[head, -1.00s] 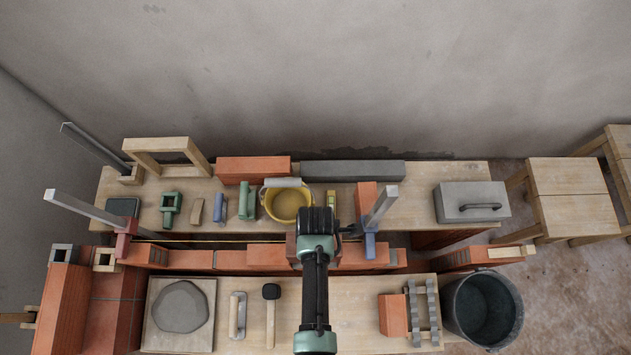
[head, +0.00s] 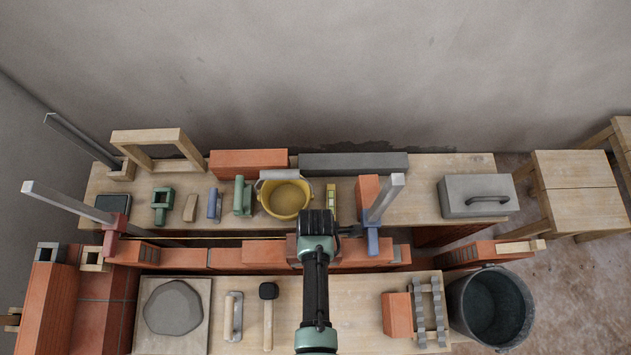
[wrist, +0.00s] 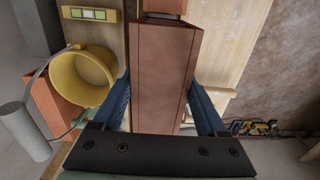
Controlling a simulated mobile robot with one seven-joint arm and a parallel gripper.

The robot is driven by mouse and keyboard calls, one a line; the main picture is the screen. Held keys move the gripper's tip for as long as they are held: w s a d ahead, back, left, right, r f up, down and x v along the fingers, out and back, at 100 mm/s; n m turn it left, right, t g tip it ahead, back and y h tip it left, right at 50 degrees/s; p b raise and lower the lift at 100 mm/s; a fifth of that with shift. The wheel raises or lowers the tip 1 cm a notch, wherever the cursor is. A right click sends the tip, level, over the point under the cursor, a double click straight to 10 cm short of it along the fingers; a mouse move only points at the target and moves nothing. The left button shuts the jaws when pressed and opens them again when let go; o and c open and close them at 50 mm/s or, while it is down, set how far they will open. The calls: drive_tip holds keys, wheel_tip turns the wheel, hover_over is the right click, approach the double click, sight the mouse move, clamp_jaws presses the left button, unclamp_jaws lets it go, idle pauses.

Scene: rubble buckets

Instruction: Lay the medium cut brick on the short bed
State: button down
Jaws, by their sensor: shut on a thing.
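My gripper (head: 325,232) is above the low red brick wall (head: 228,258) between the two plank benches. In the wrist view its two blue fingers (wrist: 162,108) are shut on a red brick (wrist: 165,65), which lies between them. I take this for the medium cut brick; its full length is hard to judge. In the head view the wrist and arm hide most of it. I cannot tell whether its underside touches the wall. The short bed cannot be told apart clearly from the rest of the wall.
A yellow bucket (head: 285,201) and a small level (head: 331,197) stand behind my gripper. A grey post with a blue clamp (head: 372,240) rises just to the right. A dark bucket (head: 490,308) is at right.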

drive_tip(key=shift+w+f+b, duration=0.1)
drive_tip(key=shift+f+b, duration=1.95)
drive_tip(key=shift+f, duration=0.8)
drive_tip(key=shift+f, duration=0.35)
drive_tip(key=shift+f+b, duration=0.25)
drive_tip(key=shift+b, duration=0.1)
drive_tip(key=shift+f+b, duration=0.35)
drive_tip(key=shift+f, duration=0.1)
drive_tip(key=shift+c, duration=1.1)
unclamp_jaws()
drive_tip(key=shift+o, duration=1.1)
wheel_tip(320, 180, up, 13)
drive_tip(key=shift+r+p, duration=0.1)
drive_tip(key=shift+p, duration=0.25)
